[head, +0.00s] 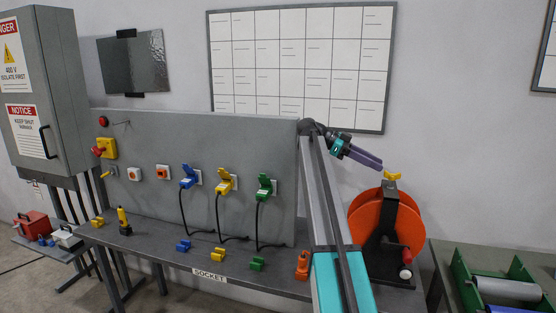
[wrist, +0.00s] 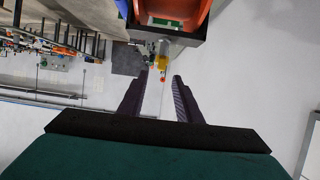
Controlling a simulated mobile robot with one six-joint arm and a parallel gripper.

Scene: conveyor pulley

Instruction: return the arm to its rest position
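My arm rises in front of the bench in the head view. My gripper (head: 381,164) is at its upper end, with a teal body and dark purple fingers pointing right and slightly down. The fingertips are just up and left of the yellow knob (head: 392,175) on top of the reel stand. In the wrist view the two fingers (wrist: 162,76) stand apart with a clear gap and nothing held between them. A small yellow part (wrist: 162,62) shows beyond the tips; whether it touches them I cannot tell.
The orange reel (head: 362,220) on its dark stand is right of my arm. The grey socket panel (head: 150,150) with blue, yellow and green plugs stands left. An orange connector (head: 302,265) lies beside my arm on the bench.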

